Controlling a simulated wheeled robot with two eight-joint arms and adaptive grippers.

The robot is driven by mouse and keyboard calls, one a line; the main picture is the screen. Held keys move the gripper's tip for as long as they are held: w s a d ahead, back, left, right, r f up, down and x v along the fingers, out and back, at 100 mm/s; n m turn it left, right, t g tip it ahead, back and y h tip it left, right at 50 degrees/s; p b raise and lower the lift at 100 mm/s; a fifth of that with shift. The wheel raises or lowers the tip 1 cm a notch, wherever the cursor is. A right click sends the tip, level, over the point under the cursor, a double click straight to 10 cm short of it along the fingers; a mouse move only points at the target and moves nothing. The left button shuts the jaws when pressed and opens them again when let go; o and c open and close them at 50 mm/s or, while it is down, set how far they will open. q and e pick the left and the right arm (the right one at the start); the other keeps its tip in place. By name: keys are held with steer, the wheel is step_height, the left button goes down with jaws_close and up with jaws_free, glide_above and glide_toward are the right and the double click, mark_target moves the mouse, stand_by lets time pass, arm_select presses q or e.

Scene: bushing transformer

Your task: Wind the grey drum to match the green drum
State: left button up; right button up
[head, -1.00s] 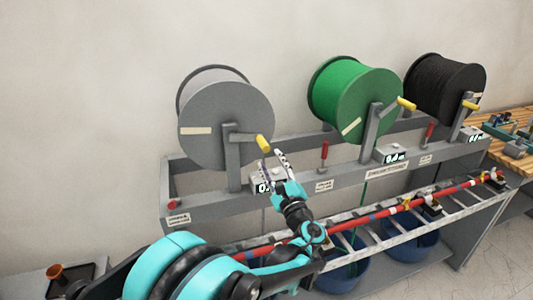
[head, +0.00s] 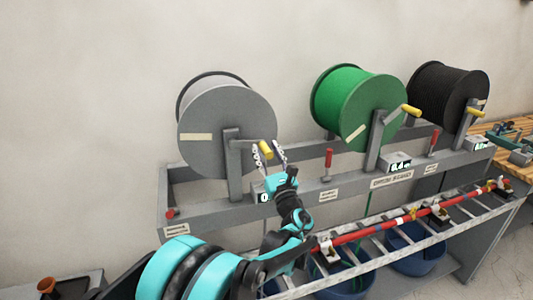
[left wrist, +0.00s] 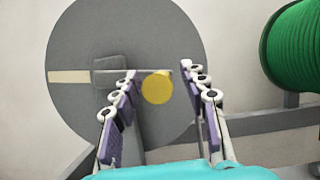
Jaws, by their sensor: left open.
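The grey drum (head: 222,105) stands on the left of the rack, with a pale strip (head: 196,137) on its face. Its crank has a yellow handle (head: 265,150) pointing out to the right. My left gripper (head: 268,154) is open at this handle, with its fingers either side of it. In the left wrist view the yellow handle (left wrist: 157,87) shows end-on between the open fingers (left wrist: 160,105); I cannot tell whether they touch it. The green drum (head: 366,105) stands to the right, with its own pale strip and yellow handle (head: 411,111). The grey drum's counter is mostly hidden behind my gripper.
A black drum (head: 452,92) stands at the far right of the rack. Red levers (head: 328,158) rise from the rail, and a counter box (head: 397,163) sits below the green drum. A ladder-like tray with a red rod (head: 370,229) and blue tubs (head: 415,258) are in front.

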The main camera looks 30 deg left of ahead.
arm_select(q)
jaws_close()
steer(key=shift+r+g, duration=0.15)
steer(key=shift+g, duration=0.15)
steer(key=shift+w+r+n+g+y+p, duration=0.1)
steer(key=shift+r+n+g+y+p, duration=0.2)
steer(key=shift+r+n+p, duration=0.45)
steer(key=shift+r+n+g+y+p, duration=0.2)
steer(key=shift+r+n+g+p, duration=0.1)
steer(key=shift+n, duration=0.75)
steer(key=r+n+g+p, duration=0.1)
steer(key=r+n+p, duration=0.1)
steer(key=n, duration=0.1)
steer(key=shift+g+y, duration=0.3)
steer(key=shift+g, duration=0.1)
steer(key=n, duration=0.1)
steer(key=r+n+g+p, duration=0.1)
steer(key=s+n+p, duration=0.1)
steer(key=n, duration=0.1)
steer(key=shift+a+r+g, duration=0.3)
steer(key=shift+a+r, duration=0.05)
steer(key=shift+s+a+r, duration=0.15)
steer(key=shift+r, duration=0.15)
steer(key=shift+p, duration=0.3)
